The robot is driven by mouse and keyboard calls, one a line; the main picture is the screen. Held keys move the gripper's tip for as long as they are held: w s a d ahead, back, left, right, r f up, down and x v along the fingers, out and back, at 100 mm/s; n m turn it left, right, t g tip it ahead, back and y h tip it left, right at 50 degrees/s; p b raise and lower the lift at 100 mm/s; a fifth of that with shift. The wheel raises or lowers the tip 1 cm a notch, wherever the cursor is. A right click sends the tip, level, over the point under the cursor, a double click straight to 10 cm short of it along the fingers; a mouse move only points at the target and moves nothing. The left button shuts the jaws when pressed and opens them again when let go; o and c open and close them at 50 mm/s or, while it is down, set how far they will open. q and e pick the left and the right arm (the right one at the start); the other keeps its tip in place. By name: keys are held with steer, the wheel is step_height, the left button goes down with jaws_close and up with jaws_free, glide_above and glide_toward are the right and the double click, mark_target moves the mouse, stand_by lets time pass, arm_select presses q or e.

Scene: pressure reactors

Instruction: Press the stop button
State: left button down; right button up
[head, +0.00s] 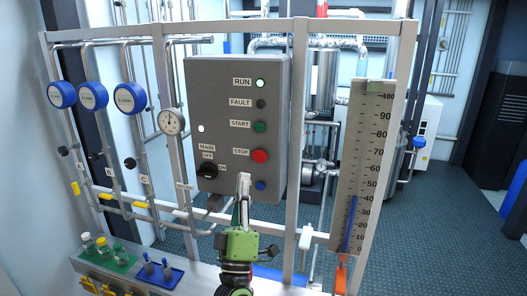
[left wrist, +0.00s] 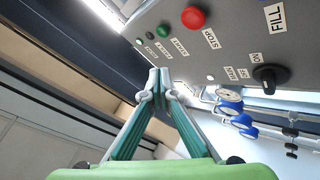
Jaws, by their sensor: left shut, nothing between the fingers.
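The stop button (head: 260,156) is a round red button on the grey control box, beside its STOP label. It also shows at the top of the left wrist view (left wrist: 193,18). My left gripper (head: 244,178) is in front of the box, its fingertips just below and left of the red button in the head view. Its fingers are shut and empty. In the left wrist view the closed fingertips (left wrist: 160,74) are apart from the red button in the picture; I cannot tell their distance from the panel. My right gripper is in neither view.
The control box (head: 225,95) also carries a green start button (head: 260,127), a blue button (head: 260,185), a lit run lamp (head: 261,83) and a black main switch (head: 207,171). A level scale (head: 367,130) stands to the right.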

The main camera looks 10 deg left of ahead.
mark_target(260, 156)
arm_select(q)
steer(key=shift+s+r, duration=0.2)
steer(key=shift+r, duration=0.05)
steer(key=shift+w+d+b, duration=0.2)
steer(key=shift+w+b, duration=2.4)
steer(key=shift+w, duration=1.85)
steer(key=shift+f, duration=0.1)
steer(key=shift+w+b, duration=0.45)
